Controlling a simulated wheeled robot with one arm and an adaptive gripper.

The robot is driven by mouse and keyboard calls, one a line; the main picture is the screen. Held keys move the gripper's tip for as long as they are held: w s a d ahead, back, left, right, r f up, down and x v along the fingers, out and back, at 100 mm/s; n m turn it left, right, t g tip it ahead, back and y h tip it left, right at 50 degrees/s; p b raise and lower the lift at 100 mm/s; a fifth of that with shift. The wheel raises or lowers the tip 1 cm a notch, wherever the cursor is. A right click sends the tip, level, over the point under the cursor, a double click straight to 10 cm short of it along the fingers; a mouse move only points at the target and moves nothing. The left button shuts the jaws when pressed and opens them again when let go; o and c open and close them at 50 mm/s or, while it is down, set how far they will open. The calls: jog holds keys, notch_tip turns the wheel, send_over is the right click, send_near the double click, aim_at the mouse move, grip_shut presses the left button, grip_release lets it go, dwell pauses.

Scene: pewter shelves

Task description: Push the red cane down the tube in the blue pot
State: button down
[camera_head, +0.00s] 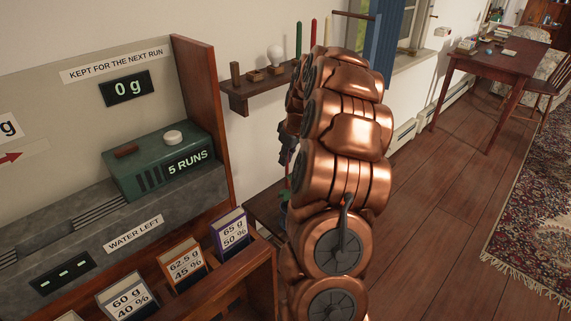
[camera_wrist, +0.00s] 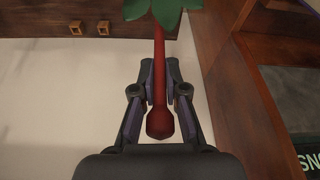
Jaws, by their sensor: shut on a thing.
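My gripper (camera_wrist: 160,88) is shut on a red cane (camera_wrist: 159,45) in the wrist view. The cane has a thick rounded end (camera_wrist: 160,124) between the finger linkages, and its shaft runs away towards green leaves (camera_wrist: 153,8) at the top edge. The leaves hide its far end. In the head view my copper arm hides most of the gripper and the cane. The tube cannot be made out in either view.
A wall shelf (camera_head: 262,88) holds small wooden pieces, a pale bulb and upright coloured sticks. A grey bench with a green box (camera_head: 165,160) and labelled cards (camera_head: 183,264) stands on the left. A wooden table (camera_head: 494,62) is far right. The floor (camera_head: 435,215) right of my arm is clear.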

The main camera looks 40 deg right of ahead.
jog(key=shift+f, duration=1.55)
jog(key=c, duration=1.2)
grip_release()
jog(key=shift+r, duration=0.1)
jog(key=b+v, duration=0.1)
jog(key=v, duration=1.1)
jog(key=shift+r, duration=0.2)
